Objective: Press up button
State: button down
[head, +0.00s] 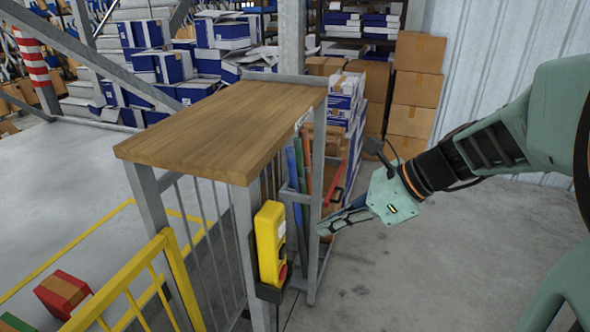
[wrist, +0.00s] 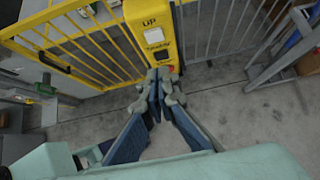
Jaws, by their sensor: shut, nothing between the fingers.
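The yellow control box (head: 270,240) is fixed to the grey post under the wooden counter. Its side shows a pale label, a dark round part and a red button (head: 283,273) low down.
A wooden counter (head: 225,125) on a grey frame stands above the box. A yellow railing (head: 140,290) is at lower left. Coloured tubes (head: 299,170) stand in a rack behind my gripper. Cardboard boxes (head: 415,90) are stacked behind. The floor at right is clear.

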aim_at(283, 234)
jog(key=shift+w+a+f+p, duration=0.1)
jog(key=shift+w+a+f, duration=0.3)
jog(key=shift+a, duration=0.6)
jog(key=shift+w+a+f+p, duration=0.1)
jog(key=shift+w+a+f, duration=0.3)
jog(key=shift+a, duration=0.65)
jog(key=shift+w+a+f+p, duration=0.1)
jog(key=shift+w+a+f, duration=0.25)
jog(key=shift+a, duration=0.65)
